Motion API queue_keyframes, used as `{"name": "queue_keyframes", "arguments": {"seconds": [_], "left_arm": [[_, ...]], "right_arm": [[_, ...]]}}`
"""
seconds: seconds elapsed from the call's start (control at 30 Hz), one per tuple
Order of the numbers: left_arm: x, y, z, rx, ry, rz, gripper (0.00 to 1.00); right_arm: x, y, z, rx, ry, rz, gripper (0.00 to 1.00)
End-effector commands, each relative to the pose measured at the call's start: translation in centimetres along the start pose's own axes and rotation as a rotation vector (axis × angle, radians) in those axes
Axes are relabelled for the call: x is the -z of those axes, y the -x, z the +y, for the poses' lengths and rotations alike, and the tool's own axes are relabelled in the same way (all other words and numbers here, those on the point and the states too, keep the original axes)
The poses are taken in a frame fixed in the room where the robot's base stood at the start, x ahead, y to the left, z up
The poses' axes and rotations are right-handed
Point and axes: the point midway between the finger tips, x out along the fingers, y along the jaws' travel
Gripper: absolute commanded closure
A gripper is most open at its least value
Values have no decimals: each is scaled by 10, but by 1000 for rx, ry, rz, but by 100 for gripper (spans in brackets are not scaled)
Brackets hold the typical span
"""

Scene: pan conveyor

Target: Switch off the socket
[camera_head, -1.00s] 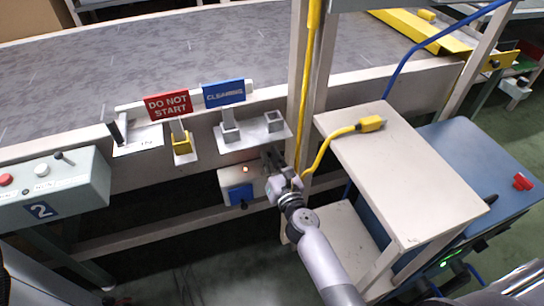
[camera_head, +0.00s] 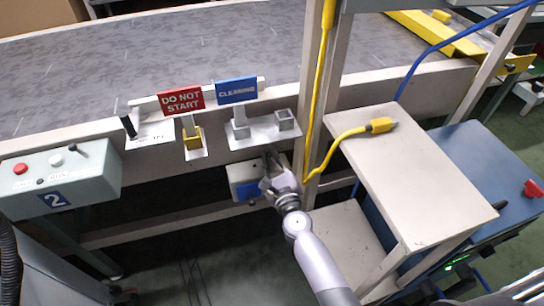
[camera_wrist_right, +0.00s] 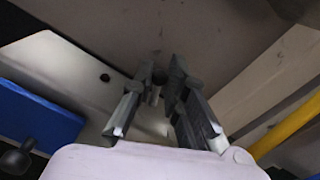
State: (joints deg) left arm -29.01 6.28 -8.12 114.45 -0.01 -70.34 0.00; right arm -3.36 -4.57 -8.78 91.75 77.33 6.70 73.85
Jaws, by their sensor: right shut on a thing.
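The socket is a pale box (camera_head: 240,175) on the conveyor's side, below the sign shelf. Its blue cover (camera_head: 247,192) also shows at the left of the right wrist view (camera_wrist_right: 35,115). My right gripper (camera_head: 268,158) is at the box's right part. In the right wrist view my gripper's fingers (camera_wrist_right: 158,82) are close together on a small dark part, which I take to be the socket's switch (camera_wrist_right: 156,96); the fingers mostly hide it. A small dark round spot (camera_wrist_right: 105,77) is on the box face left of the fingers. My left gripper is out of view.
Above the box are a red DO NOT START sign (camera_head: 181,101) and a blue CLEANING sign (camera_head: 237,91). A post (camera_head: 320,120) with a yellow cable stands just right of my gripper. A pale table (camera_head: 420,180) with a yellow plug (camera_head: 381,125) is farther right.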

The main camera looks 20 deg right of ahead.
Motion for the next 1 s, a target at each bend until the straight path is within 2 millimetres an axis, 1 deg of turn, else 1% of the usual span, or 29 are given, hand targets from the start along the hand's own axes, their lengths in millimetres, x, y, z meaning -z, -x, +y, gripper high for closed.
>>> {"name": "queue_keyframes", "arguments": {"seconds": [0.5,0.53,0.7,0.8,1.0], "left_arm": [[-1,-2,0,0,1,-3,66],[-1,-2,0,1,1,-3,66],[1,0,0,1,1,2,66],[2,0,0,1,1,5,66],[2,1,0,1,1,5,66]], "right_arm": [[1,0,2,-2,19,2,100],[1,0,2,-2,19,2,84],[1,0,2,-2,18,1,73],[0,0,1,-1,18,1,67],[0,0,1,0,18,0,67]]}}
